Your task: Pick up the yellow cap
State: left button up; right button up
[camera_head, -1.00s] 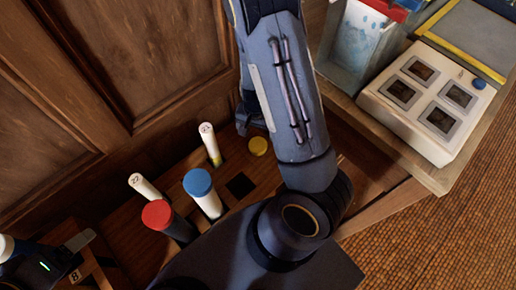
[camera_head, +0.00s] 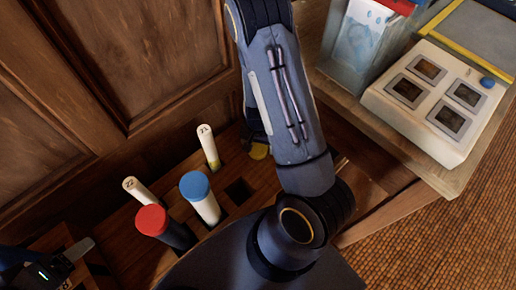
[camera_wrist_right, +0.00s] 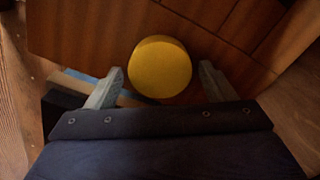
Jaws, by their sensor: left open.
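The yellow cap (camera_head: 259,151) shows partly behind my right gripper (camera_head: 255,133) in the head view, on the dark wooden rack (camera_head: 150,240). In the right wrist view the round cap (camera_wrist_right: 160,68) lies between the tips of my right gripper's two fingers (camera_wrist_right: 160,80). The fingers are spread, with a gap on each side of the cap. How far the tips are above or below its top I cannot tell. My left gripper (camera_head: 72,254) is at the lower left edge, open and away from the cap.
Close by stand a white tube marked 21 (camera_head: 208,147), another white tube (camera_head: 140,190), a blue-capped tube (camera_head: 196,187) and a red-capped tube (camera_head: 152,220). An empty square hole (camera_head: 239,191) is in the rack. A panelled wooden wall (camera_head: 110,60) rises behind. A white box (camera_head: 435,95) stands at right.

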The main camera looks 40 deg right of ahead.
jog(key=c, duration=0.8)
jog(key=shift+r, duration=0.1)
